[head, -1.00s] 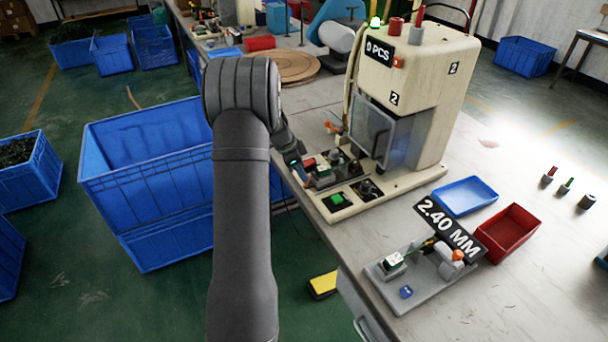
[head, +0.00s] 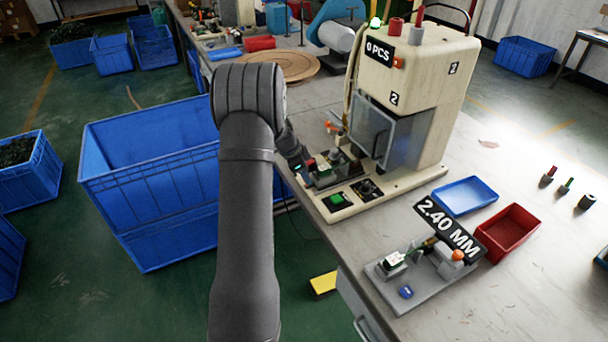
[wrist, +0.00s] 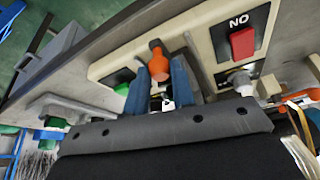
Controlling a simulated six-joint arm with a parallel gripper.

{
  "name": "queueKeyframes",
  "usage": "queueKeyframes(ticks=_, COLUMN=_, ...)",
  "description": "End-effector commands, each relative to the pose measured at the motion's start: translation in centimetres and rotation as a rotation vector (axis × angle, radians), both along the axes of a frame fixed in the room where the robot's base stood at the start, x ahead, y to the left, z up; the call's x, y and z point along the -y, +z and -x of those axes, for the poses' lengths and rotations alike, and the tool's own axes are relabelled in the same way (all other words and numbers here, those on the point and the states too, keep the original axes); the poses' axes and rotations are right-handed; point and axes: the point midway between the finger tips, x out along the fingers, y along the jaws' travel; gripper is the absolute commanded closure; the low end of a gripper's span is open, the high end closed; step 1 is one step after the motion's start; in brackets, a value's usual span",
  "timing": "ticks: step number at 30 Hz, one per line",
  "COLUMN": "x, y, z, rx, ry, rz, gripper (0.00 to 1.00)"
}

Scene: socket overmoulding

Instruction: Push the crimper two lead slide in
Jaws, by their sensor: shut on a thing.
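The crimper marked 2 (head: 425,65) is a cream machine on the bench, with a clear guard and a "0 PCS" sign. Its lead slide (head: 325,178) sits low at its front left, partly hidden by my arm. My gripper (wrist: 160,88) shows in the wrist view as two blue fingers, shut on an orange knob (wrist: 158,62) whose rounded end stands out between them. In the head view my gripper (head: 304,172) is at the left end of the slide area, and its grip is hidden there.
A red button (wrist: 242,42) under a "NO" label and a green button (wrist: 127,88) flank the knob. A gauge fixture (head: 405,290) marked 2.40 MM, a blue tray (head: 464,197) and a red tray (head: 508,232) lie right. A large blue bin (head: 150,190) stands left of the bench.

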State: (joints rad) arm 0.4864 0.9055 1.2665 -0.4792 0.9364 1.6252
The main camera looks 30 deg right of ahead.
Motion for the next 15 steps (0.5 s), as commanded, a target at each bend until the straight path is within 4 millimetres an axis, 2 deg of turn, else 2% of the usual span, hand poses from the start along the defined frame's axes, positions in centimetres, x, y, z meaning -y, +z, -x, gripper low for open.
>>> queueKeyframes(ticks=9, x=7.6, y=0.0, z=0.0, rx=0.002, ry=-0.005, rz=0.004, gripper=1.0)
queueKeyframes(ticks=12, x=9.3, y=0.1, z=0.0, rx=0.003, ry=-0.004, rz=0.004, gripper=1.0)
queueKeyframes(ticks=15, x=10.0, y=0.1, z=0.0, rx=0.001, ry=-0.002, rz=0.003, gripper=1.0)
